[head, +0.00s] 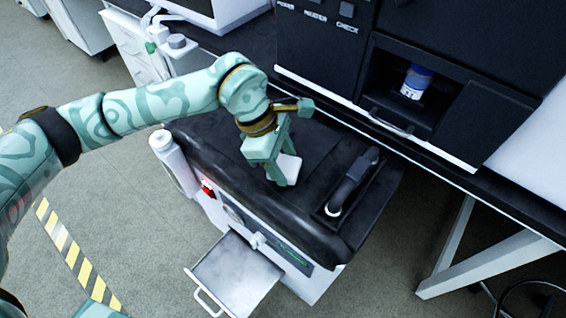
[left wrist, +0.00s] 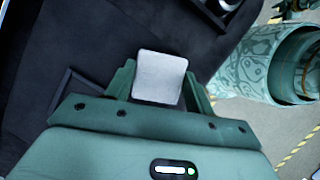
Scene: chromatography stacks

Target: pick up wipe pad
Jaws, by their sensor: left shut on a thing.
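The wipe pad (left wrist: 160,77) is a small pale grey-white square with rounded corners. In the left wrist view it sits between the two fingers of my left gripper (left wrist: 158,88), which is shut on it. In the head view the gripper (head: 282,172) points down over the black top of a cart, and the pad (head: 291,166) shows as a white patch beside the fingers. I cannot tell whether the pad still touches the cart top.
The black-topped cart (head: 231,148) has a recess with a black handle (head: 352,182) to the right of the gripper and an open metal tray (head: 238,275) in front. A black instrument with an open bay holds a blue-capped bottle (head: 416,82) behind. Floor is free at left.

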